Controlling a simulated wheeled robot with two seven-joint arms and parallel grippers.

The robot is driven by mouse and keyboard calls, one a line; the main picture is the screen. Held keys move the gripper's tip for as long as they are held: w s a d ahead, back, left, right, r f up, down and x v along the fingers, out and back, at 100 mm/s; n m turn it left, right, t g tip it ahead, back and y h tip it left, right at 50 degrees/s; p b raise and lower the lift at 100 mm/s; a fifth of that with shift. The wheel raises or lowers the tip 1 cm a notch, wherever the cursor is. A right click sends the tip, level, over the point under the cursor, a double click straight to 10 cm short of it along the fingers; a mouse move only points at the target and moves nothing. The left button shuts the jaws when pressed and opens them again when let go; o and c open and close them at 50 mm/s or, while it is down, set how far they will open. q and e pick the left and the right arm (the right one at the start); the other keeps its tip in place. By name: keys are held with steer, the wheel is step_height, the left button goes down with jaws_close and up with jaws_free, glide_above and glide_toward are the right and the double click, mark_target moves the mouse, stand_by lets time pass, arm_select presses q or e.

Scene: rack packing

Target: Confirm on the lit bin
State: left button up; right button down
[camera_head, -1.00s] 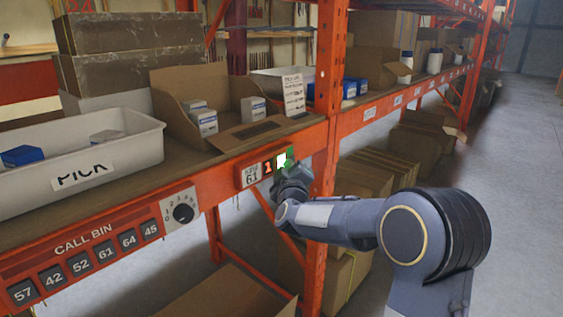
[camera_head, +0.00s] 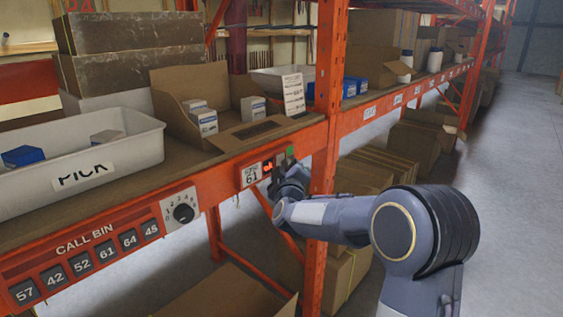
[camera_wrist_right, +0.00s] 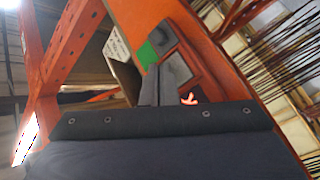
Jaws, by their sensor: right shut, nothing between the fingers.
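The bin module (camera_head: 251,176) marked 61 sits on the orange shelf beam, with a small red-lit display (camera_head: 268,166) beside the number. The display also shows red in the wrist view (camera_wrist_right: 189,99). A grey square button face (camera_wrist_right: 173,70) is beside a green patch (camera_wrist_right: 147,54); no white light shows on it. My right gripper (camera_head: 281,168) is shut and empty, its tip at or very close to the module's button end. I cannot tell whether it touches. My left gripper is out of view.
A dial (camera_head: 183,213) and a CALL BIN strip (camera_head: 85,246) are left along the beam. An open carton (camera_head: 190,130) and a white PICK tote (camera_head: 150,148) stand on the shelf above. An orange upright (camera_head: 325,150) is close right of my gripper.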

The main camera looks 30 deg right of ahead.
stand_by(0.6)
steer(key=shift+s+d, duration=0.25)
steer(key=shift+s, duration=0.4)
steer(key=shift+s+d+b, duration=0.2)
steer(key=shift+s+d, duration=0.15)
steer(key=shift+s, duration=0.45)
steer(key=shift+s+d+b, duration=0.25)
steer(key=shift+s+d, duration=0.05)
steer(key=shift+s, duration=0.45)
steer(key=shift+s+d+b, duration=0.2)
steer(key=shift+s+d, duration=0.15)
steer(key=shift+s, duration=0.45)
